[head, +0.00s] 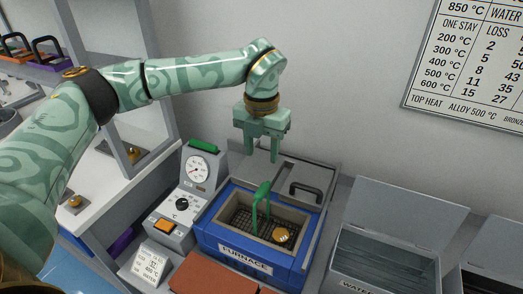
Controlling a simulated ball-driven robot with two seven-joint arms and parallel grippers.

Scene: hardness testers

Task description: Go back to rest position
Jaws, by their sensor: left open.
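My left arm comes in from the left and arches over the bench. My left gripper (262,157) points down with its fingers apart, empty, above the back of the blue furnace (212,238). The furnace is open on top, with a mesh basket inside. A green handle (262,207) stands up from the basket, below the gripper and apart from it. A small round gold piece (282,235) sits in the furnace at the right. My right gripper does not show.
A control unit (187,200) with a dial stands left of the furnace. An open grey water tank (385,262) is to the right, with its lid raised. A red-brown block (212,275) lies in front. A wall chart (470,70) hangs at top right. The space above the tank is clear.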

